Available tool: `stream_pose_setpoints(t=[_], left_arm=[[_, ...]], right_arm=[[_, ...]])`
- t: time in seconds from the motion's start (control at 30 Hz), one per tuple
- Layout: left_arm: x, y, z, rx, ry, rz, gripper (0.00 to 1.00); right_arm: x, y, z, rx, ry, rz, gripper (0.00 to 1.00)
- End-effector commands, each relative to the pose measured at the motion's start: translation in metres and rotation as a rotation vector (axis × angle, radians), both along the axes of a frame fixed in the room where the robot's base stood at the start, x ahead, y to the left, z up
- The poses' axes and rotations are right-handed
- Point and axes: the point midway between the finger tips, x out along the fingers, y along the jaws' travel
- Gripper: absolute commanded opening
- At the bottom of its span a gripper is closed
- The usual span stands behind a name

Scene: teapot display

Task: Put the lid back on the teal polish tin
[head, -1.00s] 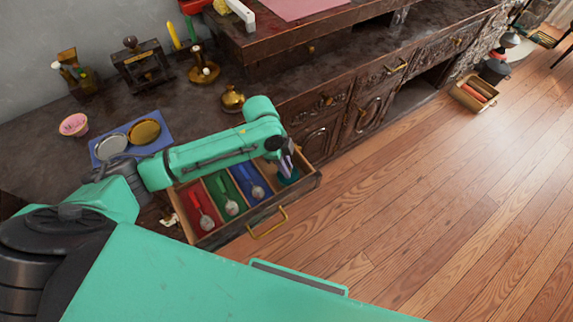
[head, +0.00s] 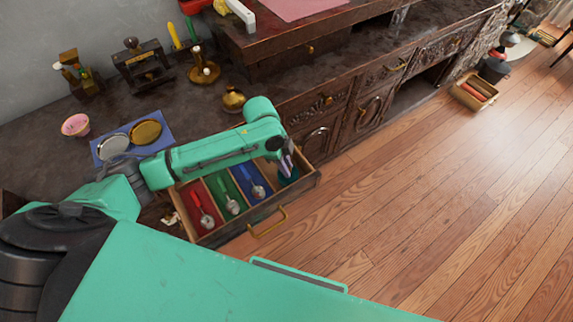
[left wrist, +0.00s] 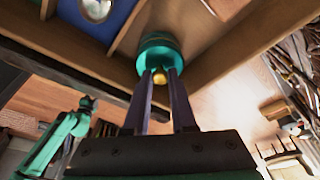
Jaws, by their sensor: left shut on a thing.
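The teal polish tin (head: 288,179) is in the right-hand compartment of the open drawer (head: 250,229), partly hidden by my gripper in the head view. My left gripper (head: 288,164) points down just above it. In the left wrist view, the fingers are shut on the gold knob (left wrist: 159,77) of the teal lid (left wrist: 157,63). The lid is right at the tin's mouth and lined up with it; I cannot tell whether it is fully seated. A teal arm of mine with a dark end (left wrist: 88,103) shows small in the left wrist view; its jaws are too small to read.
Spoons lie in the red (head: 203,212), green (head: 230,201) and blue (head: 256,188) compartments beside the tin. Drawer walls are close around the gripper. A blue mat (head: 160,119) with round pieces and a brass pot (head: 233,100) are on the counter.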

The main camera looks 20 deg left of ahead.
Motion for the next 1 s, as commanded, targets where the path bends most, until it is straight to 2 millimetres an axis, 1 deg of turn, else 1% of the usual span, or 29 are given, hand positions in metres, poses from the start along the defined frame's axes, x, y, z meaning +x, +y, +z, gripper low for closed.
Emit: stream_pose_setpoints(t=[0.2,0.5,1.0], left_arm=[[0.0,0.0001,0.0002,0.0,0.0,0.0,0.0],[-0.0002,0.0002,-0.0018,0.0,0.001,0.001,0.0],[-0.0001,0.0002,-0.0025,0.0,0.0,0.001,0.0]], right_arm=[[0.0002,-0.0002,0.0004,0.0,0.0,-0.001,0.5],[0.0002,-0.0004,0.0071,-0.001,0.0,-0.001,0.5],[0.0003,-0.0005,0.008,-0.001,0.0,0.0,0.5]])
